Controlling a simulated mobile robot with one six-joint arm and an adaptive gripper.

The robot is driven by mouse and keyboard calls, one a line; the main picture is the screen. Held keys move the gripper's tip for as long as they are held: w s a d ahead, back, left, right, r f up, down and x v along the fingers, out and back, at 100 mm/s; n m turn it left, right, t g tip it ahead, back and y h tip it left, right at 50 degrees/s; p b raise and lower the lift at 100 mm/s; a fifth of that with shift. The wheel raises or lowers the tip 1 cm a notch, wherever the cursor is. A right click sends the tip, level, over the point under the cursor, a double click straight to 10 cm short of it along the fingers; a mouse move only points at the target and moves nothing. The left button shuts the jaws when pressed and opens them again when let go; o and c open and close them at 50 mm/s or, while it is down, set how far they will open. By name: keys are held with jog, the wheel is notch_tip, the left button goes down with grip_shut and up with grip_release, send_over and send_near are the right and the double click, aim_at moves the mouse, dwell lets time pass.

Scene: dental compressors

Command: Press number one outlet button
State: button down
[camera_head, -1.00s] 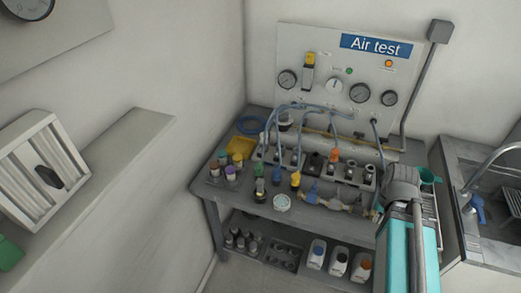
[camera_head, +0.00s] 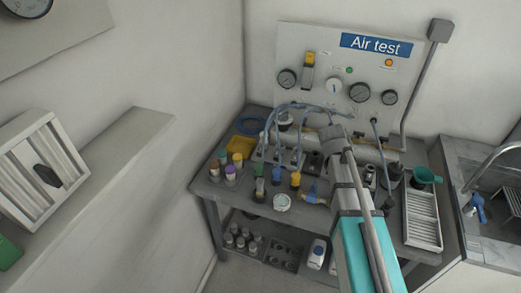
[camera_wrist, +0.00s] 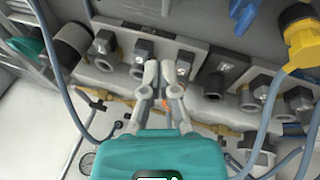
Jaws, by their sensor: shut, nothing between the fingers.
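The bench (camera_head: 203,190) carries a row of outlet fittings (camera_head: 313,160) below the Air test panel (camera_head: 340,65). In the wrist view the row appears as grey blocks with dark square fittings (camera_wrist: 142,49) and round ports on their faces. I cannot read any numbers, so I cannot tell which is number one. My gripper (camera_wrist: 160,72) is shut and empty, its fingertips in front of the middle of the row. I cannot tell whether they touch a fitting. In the head view my arm covers the right part of the row, and the fingers are not clearly visible.
Blue hoses (camera_head: 300,108) arch over the row; one hangs at the right in the wrist view (camera_wrist: 268,125), near a yellow connector (camera_wrist: 300,38). Bottles (camera_head: 238,160) and a yellow tray (camera_head: 245,146) stand left. A green funnel (camera_head: 425,176) and ribbed rack (camera_head: 422,220) stand right.

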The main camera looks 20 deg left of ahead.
jog(key=w+a+r+n+t, duration=0.1)
jog(key=w+a, duration=0.2)
jog(key=a, duration=0.5)
jog(key=w+a+r+n+t, duration=0.1)
jog(key=w+a+t, duration=0.1)
jog(key=w+a, duration=0.35)
notch_tip(320, 180, up, 2)
jog(key=n+t, duration=0.1)
jog(key=t, duration=0.2)
send_over(264, 146)
jog(key=s, duration=0.3)
jog(key=shift+w+a, duration=0.15)
jog(key=shift+a, duration=0.25)
jog(key=shift+f+b, duration=0.1)
jog(key=shift+b, duration=0.2)
notch_tip(264, 146, down, 9)
jog(key=b, duration=0.8)
jog(key=shift+r+b, duration=0.2)
jog(key=shift+b, duration=0.1)
jog(key=shift+f, duration=0.15)
jog(key=shift+f+b, duration=0.3)
jog(key=shift+b, duration=0.15)
